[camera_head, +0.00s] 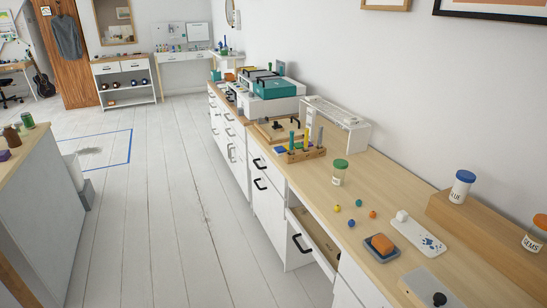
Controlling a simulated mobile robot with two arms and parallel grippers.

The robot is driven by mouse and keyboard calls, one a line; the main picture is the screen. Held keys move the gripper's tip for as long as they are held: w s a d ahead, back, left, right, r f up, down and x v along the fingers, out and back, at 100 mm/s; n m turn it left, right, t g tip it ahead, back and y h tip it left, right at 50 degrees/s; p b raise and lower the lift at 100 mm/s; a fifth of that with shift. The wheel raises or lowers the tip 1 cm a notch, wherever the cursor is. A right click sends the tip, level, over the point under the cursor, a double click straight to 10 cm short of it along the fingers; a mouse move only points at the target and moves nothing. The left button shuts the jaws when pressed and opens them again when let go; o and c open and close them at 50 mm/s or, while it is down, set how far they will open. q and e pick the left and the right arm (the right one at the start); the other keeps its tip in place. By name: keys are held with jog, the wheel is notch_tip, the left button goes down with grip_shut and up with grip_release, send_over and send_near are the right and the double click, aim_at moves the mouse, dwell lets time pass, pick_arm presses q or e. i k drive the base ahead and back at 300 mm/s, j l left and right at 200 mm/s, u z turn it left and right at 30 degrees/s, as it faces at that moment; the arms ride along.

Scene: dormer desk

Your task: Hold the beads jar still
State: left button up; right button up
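A clear jar with a green lid (340,172) stands upright on the wooden desk top, right of centre. Its label is too small to read, so I cannot be sure it is the beads jar. Several small coloured balls, one of them blue (351,223), lie loose on the desk in front of it. Two more lidded jars stand on a raised wooden shelf at the right: a blue-lidded jar (462,187) and an orange-lidded jar (535,235) whose label seems to read GEMS. Neither of my grippers shows in the head view.
A wooden block with upright coloured pegs (301,151) stands behind the green-lidded jar. An orange block in a blue dish (381,247), a white board (418,238) and a grey flat item (425,288) lie nearer. A drawer (315,237) stands open below. The floor at left is clear.

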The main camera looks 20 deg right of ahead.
aim_at(338, 175)
jog(key=i+z, duration=0.1)
jog(key=i, duration=0.45)
jog(key=i+j+z, duration=0.1)
jog(key=i, duration=0.4)
jog(key=i+j, duration=0.2)
jog(key=i, duration=0.35)
jog(key=i+z, duration=0.25)
jog(key=z, duration=0.2)
jog(key=i+j+z, duration=0.2)
jog(key=z, duration=0.2)
jog(key=i+j+z, duration=0.2)
jog(key=z, duration=0.25)
jog(key=i+j+z, duration=0.15)
jog(key=j+z, duration=0.3)
jog(key=i+j+z, duration=0.15)
jog(key=z, duration=0.3)
